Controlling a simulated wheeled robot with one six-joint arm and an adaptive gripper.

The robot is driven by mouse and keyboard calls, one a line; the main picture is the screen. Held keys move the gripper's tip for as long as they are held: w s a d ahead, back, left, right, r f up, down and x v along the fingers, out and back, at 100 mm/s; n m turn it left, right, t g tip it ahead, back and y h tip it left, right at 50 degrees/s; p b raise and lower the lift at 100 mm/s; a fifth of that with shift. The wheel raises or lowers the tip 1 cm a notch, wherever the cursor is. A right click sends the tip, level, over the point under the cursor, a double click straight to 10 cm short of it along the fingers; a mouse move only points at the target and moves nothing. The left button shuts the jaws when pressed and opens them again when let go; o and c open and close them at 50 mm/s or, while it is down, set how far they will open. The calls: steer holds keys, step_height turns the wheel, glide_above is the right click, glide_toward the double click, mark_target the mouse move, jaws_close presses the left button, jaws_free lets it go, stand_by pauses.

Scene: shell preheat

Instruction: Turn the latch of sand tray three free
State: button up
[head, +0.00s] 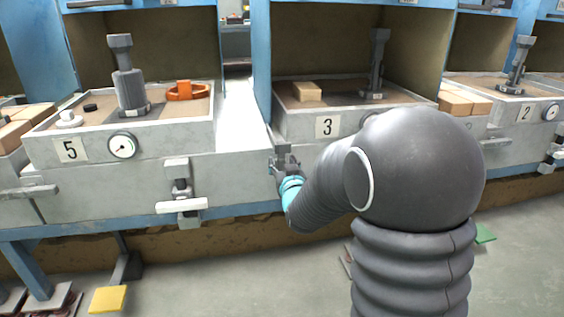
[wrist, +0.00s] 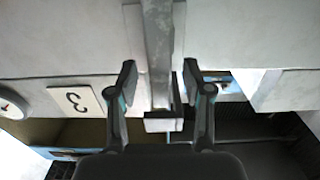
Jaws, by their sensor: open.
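Sand tray three (head: 292,126) is a grey tray with a "3" plate (head: 327,126) on its front; the plate also shows, turned over, in the wrist view (wrist: 75,101). The grey latch bar (wrist: 157,35) runs down the middle of the wrist view and ends in a small block (wrist: 160,125). My gripper (wrist: 159,70) is open with one finger on each side of the bar; small gaps show at both fingers. In the head view my gripper (head: 285,160) is at the tray's front, below the plate, and my arm hides the latch.
Tray five (head: 105,150) stands left with its own latch (head: 181,200) and gauge (head: 122,146). Tray two (head: 500,100) stands right. Tray three carries a wooden block (head: 307,91) and a grey post (head: 377,65). The floor in front has yellow (head: 108,299) and green (head: 485,233) plates.

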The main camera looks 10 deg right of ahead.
steer(key=shift+w, duration=0.6)
jaws_close()
